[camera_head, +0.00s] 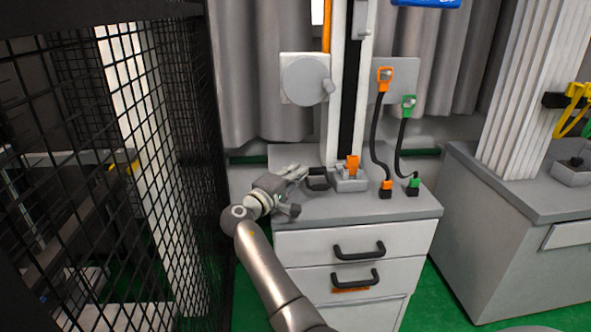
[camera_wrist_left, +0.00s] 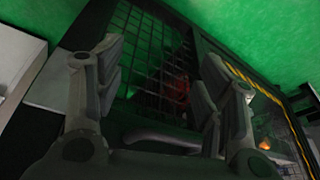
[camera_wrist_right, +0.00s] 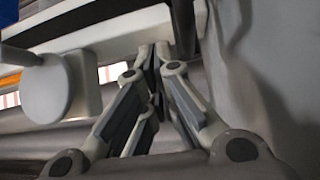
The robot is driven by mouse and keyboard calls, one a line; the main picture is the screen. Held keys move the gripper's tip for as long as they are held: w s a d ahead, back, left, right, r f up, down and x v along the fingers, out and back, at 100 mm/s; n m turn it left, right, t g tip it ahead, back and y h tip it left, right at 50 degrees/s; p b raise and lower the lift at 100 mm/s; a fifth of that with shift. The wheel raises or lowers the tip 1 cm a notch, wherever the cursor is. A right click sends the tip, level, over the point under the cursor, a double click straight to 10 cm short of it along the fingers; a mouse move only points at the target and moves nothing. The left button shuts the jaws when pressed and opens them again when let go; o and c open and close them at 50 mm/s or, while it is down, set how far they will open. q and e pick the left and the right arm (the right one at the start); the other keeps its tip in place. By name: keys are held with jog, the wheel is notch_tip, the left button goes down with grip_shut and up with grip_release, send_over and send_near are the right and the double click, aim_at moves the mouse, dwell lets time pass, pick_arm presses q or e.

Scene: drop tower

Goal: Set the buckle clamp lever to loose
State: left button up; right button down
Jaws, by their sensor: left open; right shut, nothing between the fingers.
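The buckle clamp appears to be the grey block (camera_head: 349,183) at the foot of the tall column, with an orange part (camera_head: 352,164) on top. A dark handle-like piece (camera_head: 317,183) sticks out on its left; I cannot tell whether this is the lever, or its setting. My right gripper (camera_head: 304,171) is just left of the dark piece, above the cabinet top; contact is unclear. In the right wrist view its fingers (camera_wrist_right: 156,58) are shut and empty, near the column. My left gripper (camera_wrist_left: 157,85) is open and empty in the left wrist view, outside the head view.
A black mesh fence (camera_head: 168,170) stands close on the left. A round grey disc with a knob (camera_head: 306,81) is left of the column (camera_head: 338,110). Orange-ended (camera_head: 375,125) and green-ended (camera_head: 401,145) cables hang right. The cabinet top's front right (camera_head: 395,208) is clear.

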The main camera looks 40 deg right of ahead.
pick_arm(q)
jog(key=shift+f, duration=0.1)
pick_arm(e)
jog(key=shift+s+a+f, duration=0.1)
jog(key=shift+f, duration=0.15)
dwell(0.5)
